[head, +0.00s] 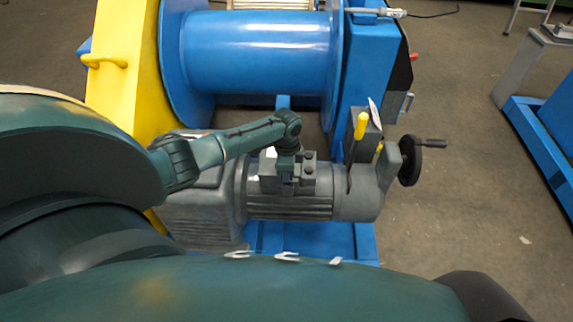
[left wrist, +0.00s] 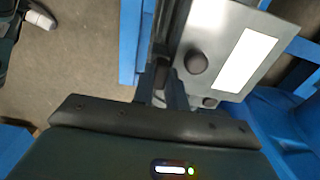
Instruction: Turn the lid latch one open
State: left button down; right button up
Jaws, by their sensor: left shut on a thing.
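My left gripper (head: 287,187) reaches down onto the grey box (head: 268,184) on top of the motor. In the left wrist view its fingers (left wrist: 164,95) are shut on a small dark part (left wrist: 162,74) at the edge of a grey lid plate (left wrist: 222,42) with a white label. I take this part to be a lid latch; most of it is hidden between the fingers, so its turn angle cannot be told. Dark round knobs, one large (left wrist: 196,62) and one small (left wrist: 209,102), sit on the plate beside the fingers. My right gripper is not in view.
The ribbed grey motor (head: 290,205) lies on a blue frame (head: 310,240). Levers with yellow grips (head: 361,125) and a handwheel (head: 410,160) stand to the right. A blue drum (head: 258,52) and a yellow frame (head: 122,70) are behind.

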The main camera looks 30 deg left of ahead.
pick_arm(q)
jog(key=c, duration=1.4)
grip_release()
notch_tip(320, 180, up, 13)
jog(key=p, duration=0.2)
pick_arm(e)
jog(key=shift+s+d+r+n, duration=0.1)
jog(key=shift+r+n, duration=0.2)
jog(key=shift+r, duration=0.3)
pick_arm(q)
jog(key=shift+r, duration=0.1)
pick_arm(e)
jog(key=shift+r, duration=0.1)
